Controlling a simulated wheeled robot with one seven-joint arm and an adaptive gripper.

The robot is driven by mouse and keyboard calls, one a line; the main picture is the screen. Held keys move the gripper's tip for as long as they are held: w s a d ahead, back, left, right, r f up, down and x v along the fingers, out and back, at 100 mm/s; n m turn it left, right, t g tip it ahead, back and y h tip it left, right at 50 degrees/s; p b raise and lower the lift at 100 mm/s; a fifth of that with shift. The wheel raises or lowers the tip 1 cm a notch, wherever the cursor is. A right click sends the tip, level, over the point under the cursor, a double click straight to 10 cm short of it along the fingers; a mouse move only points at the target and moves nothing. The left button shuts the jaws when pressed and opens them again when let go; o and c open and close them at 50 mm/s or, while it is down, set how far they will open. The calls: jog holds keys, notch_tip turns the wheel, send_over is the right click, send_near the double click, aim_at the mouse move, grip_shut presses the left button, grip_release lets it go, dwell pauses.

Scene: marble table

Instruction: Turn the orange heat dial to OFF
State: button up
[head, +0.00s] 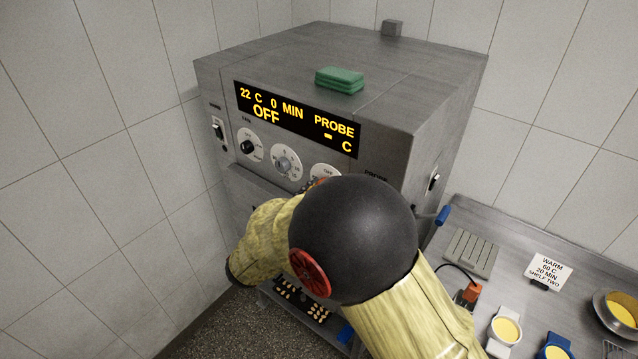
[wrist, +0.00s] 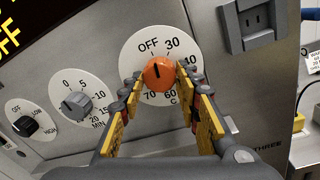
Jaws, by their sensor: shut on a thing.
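The orange heat dial (wrist: 159,73) sits on a round white scale plate (wrist: 133,54) on the oven's front. The scale reads OFF, 30, a partly covered 40, 60 and 70 C. The dial's dark mark points up, close to the OFF label; I cannot tell whether it lines up exactly. My gripper (wrist: 160,82) has one yellow-padded finger on each side of the dial and is shut on it. In the head view my arm hides the dial and gripper, leaving only part of the scale plate (head: 324,171) showing. The oven display (head: 295,120) reads 22 C, 0 MIN, OFF, and PROBE with a dash.
Left of the heat dial are a grey minute dial (wrist: 76,105) and a black fan dial (wrist: 25,125). A socket (wrist: 256,18) is at upper right. A green sponge (head: 340,79) lies on the oven top. A steel counter (head: 500,224) with cups stands at right.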

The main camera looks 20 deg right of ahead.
jog(key=shift+n+p, duration=0.8)
jog(key=shift+n, duration=0.1)
jog(key=shift+f, duration=0.15)
jog(key=o, duration=1)
jog(key=shift+o, duration=0.8)
jog(key=shift+a, duration=0.1)
jog(key=v, duration=1.1)
jog(key=shift+s+a+r, duration=0.2)
jog(key=shift+s+a, duration=0.05)
jog(key=shift+s, duration=0.05)
